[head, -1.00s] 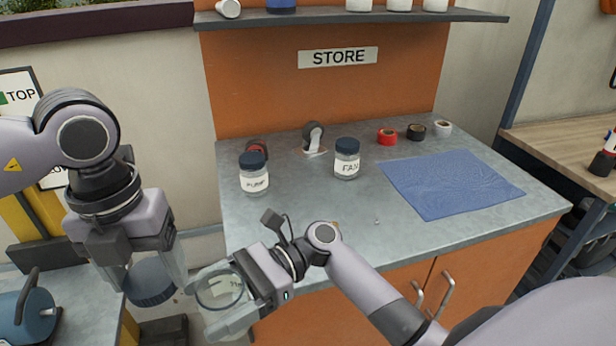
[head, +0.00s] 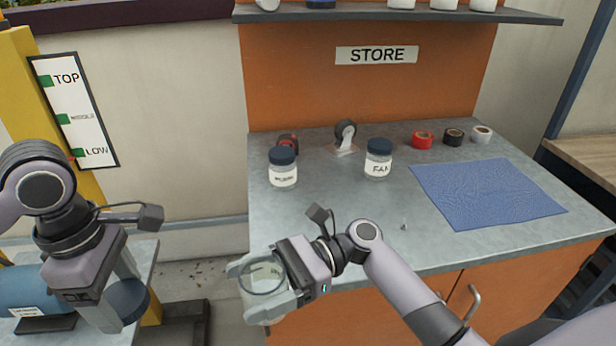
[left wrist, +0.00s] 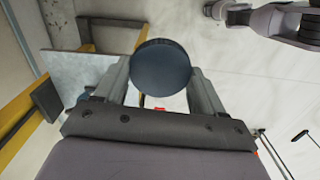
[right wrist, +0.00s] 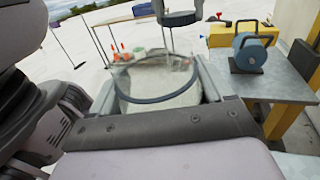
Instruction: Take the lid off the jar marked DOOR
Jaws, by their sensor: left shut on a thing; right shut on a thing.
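My left gripper (head: 122,304) is shut on a dark blue round lid (head: 130,297), which also shows between its fingers in the left wrist view (left wrist: 161,67). My right gripper (head: 258,292) is shut on a clear open jar (head: 262,283) in front of the counter. The jar has no lid on it, and its open rim faces the camera in the right wrist view (right wrist: 158,92). Its label is too unclear to read. Lid and jar are apart, with a gap between the grippers.
A capped jar marked FAN (head: 378,163) and another capped jar (head: 283,172) with a blurred label stand on the grey counter (head: 330,220). A blue mat (head: 487,193) and tape rolls (head: 453,137) lie right. A blue cylinder (head: 30,290) is at lower left.

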